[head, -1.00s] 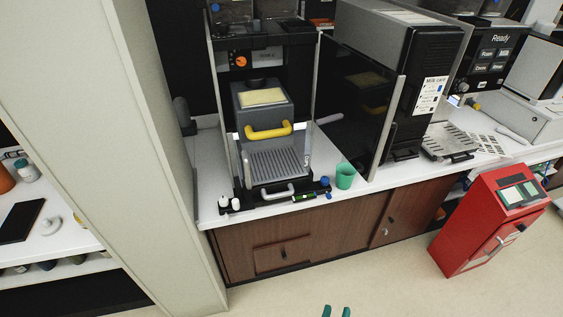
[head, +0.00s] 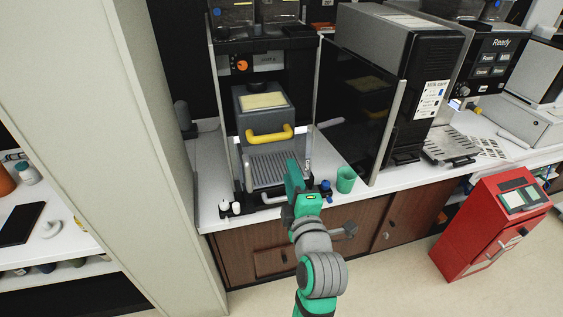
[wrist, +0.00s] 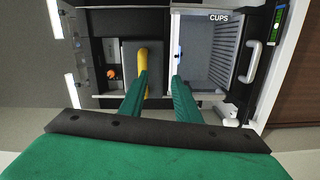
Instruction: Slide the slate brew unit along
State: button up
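The slate brew unit (head: 263,121) is a dark grey block with a pale yellow top panel and a yellow handle (head: 268,134) on its front. It sits inside the open-fronted coffee machine, above a ribbed cup tray (head: 277,168). My green gripper (head: 292,172) is in front of the machine, low and right of the handle in the head view. In the wrist view my gripper (wrist: 158,82) is open and empty. The slate unit (wrist: 129,60) and handle (wrist: 143,66) lie beyond the left finger, which overlaps part of the handle. I see no grip on it.
A dark glass panel (head: 352,110) stands open at the machine's right. A green cup (head: 345,179) and small bottles (head: 230,208) stand near the counter's front edge. A tall pale panel (head: 110,120) is at left, and a red cabinet (head: 480,235) is at right on the floor.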

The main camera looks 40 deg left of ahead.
aim_at(272, 140)
jog(key=w+a+r+n, duration=0.1)
jog(key=a, duration=0.2)
jog(key=w+a+r, duration=0.1)
jog(key=w+a, duration=0.1)
jog(key=a, duration=0.1)
jog(key=w+a+r+n+g+y, duration=0.1)
jog(key=a, duration=0.2)
jog(key=shift+w+r+n, duration=0.3)
jog(key=shift+r, duration=0.1)
jog(key=shift+d, duration=0.2)
grip_shut()
